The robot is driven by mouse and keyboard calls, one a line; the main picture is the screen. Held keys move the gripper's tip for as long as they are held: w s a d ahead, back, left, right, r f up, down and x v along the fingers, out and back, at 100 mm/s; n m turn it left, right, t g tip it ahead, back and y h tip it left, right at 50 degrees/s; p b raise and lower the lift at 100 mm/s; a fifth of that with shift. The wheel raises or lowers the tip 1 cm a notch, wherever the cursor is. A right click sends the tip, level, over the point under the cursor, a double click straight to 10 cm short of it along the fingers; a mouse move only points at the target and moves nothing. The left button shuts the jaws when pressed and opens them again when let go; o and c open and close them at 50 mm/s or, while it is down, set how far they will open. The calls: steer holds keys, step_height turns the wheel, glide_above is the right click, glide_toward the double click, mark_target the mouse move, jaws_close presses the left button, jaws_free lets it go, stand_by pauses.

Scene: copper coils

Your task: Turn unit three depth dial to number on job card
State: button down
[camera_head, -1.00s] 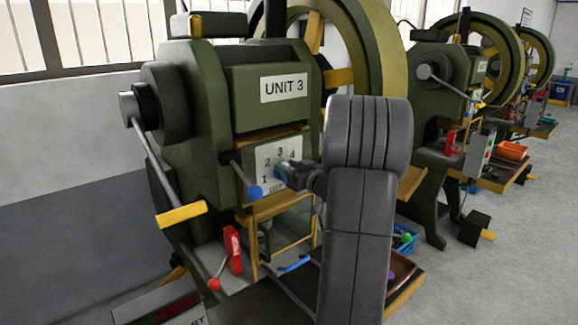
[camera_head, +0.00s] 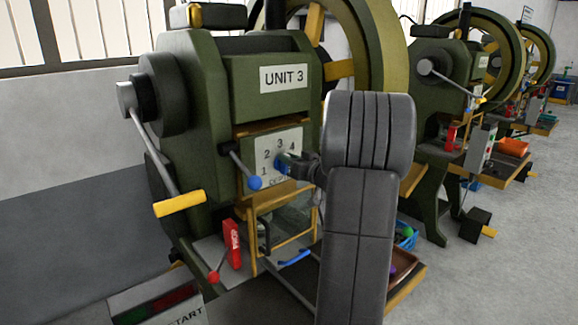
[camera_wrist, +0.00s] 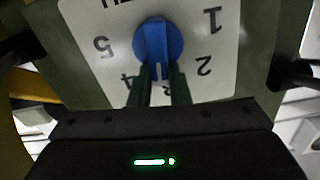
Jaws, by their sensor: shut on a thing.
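The unit three press (camera_head: 270,52) carries a "UNIT 3" label, with a white depth plate (camera_head: 265,145) below it. The blue depth dial (camera_wrist: 158,40) is at the plate's middle, and also shows in the head view (camera_head: 282,160). My gripper (camera_wrist: 161,80) is shut on the dial's bar, one finger on each side. A pale mark on the bar points toward the hidden part, between 2 and 4. I see no readable job card.
A lever with a blue ball (camera_head: 255,183) stands just left of the plate. A yellow-handled lever (camera_head: 180,203) is further left. A red block (camera_head: 232,243) and a START box (camera_head: 150,302) are below. Another green press (camera_head: 440,70) stands to the right.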

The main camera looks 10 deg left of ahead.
steer(key=shift+w+d+f+m+b, duration=0.4)
steer(key=shift+m+b, duration=1.05)
steer(key=shift+m, duration=1.55)
steer(key=shift+w+d+f+m+b, duration=0.15)
steer(key=shift+f+m+b, duration=0.45)
steer(key=shift+m+b, duration=1.65)
steer(key=shift+w+d+f+m+b, duration=0.25)
steer(key=shift+f+m+b, duration=0.35)
steer(key=shift+m, duration=3.15)
steer(key=shift+a, duration=0.15)
steer(key=c, duration=1.4)
jaws_free()
steer(key=shift+r, duration=0.1)
steer(key=shift+o, duration=0.2)
steer(key=b+v, duration=0.1)
steer(key=v, duration=1.2)
steer(key=shift+s+d, duration=0.2)
steer(key=shift+d, duration=0.15)
